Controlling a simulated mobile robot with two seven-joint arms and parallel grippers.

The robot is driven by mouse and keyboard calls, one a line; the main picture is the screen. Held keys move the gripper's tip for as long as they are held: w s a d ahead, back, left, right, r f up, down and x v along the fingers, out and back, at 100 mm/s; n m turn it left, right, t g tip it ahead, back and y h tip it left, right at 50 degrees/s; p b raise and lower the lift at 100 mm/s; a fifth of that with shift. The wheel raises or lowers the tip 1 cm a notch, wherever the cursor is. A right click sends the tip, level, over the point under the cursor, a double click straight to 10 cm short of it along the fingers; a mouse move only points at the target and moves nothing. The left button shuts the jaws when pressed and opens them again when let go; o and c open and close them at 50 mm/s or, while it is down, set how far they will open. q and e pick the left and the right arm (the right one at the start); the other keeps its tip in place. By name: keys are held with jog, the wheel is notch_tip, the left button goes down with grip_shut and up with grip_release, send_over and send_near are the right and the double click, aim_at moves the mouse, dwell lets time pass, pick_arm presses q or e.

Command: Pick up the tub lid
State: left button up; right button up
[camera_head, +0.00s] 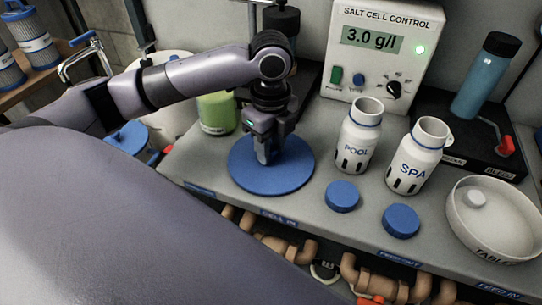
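The large round blue lid (285,178), which I take to be the tub lid, appears flat at the counter's front edge, above the CELL IN label. My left gripper (263,158) points straight down over its middle, with the fingertips at or very near its top. The fingers look close together, and they hide the lid's centre. I cannot tell whether they grip a knob there or whether the lid is lifted. My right gripper is not in view.
POOL (357,140) and SPA (417,160) bottles stand open to the right. Two small blue caps (342,196) lie before them. A white dish (497,235) is at far right. A green jar (217,113) stands close left of my gripper. The control box (384,60) stands behind.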

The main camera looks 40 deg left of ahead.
pick_arm(q)
grip_shut()
